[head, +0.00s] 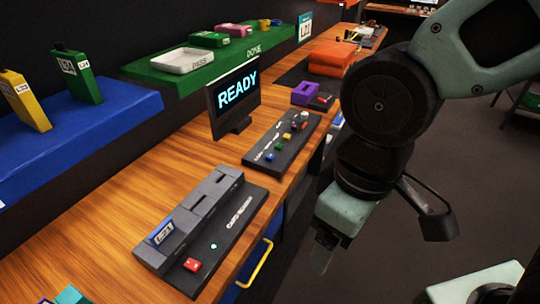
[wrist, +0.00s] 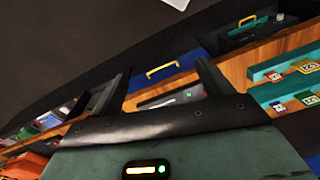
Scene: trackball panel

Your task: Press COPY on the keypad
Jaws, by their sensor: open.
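A dark panel with several small coloured keys (head: 283,138) lies on the wooden bench in the head view, right of the screen. It looks like the keypad, but I cannot read a COPY label. My gripper (head: 323,256) hangs in front of the bench, over the floor side, apart from the panels. In the wrist view its two fingers stand apart with nothing held between them (wrist: 160,85). A grey slotted unit (head: 200,215) with a red button (head: 192,265) and a green light sits nearer on the bench.
A screen reading READY (head: 235,100) stands behind the panels. A blue shelf (head: 90,135) and a green DONE shelf (head: 225,60) run along the back. A purple box (head: 305,93) and an orange thing (head: 333,58) sit farther along. A yellow handle (head: 256,265) sticks out from the bench front.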

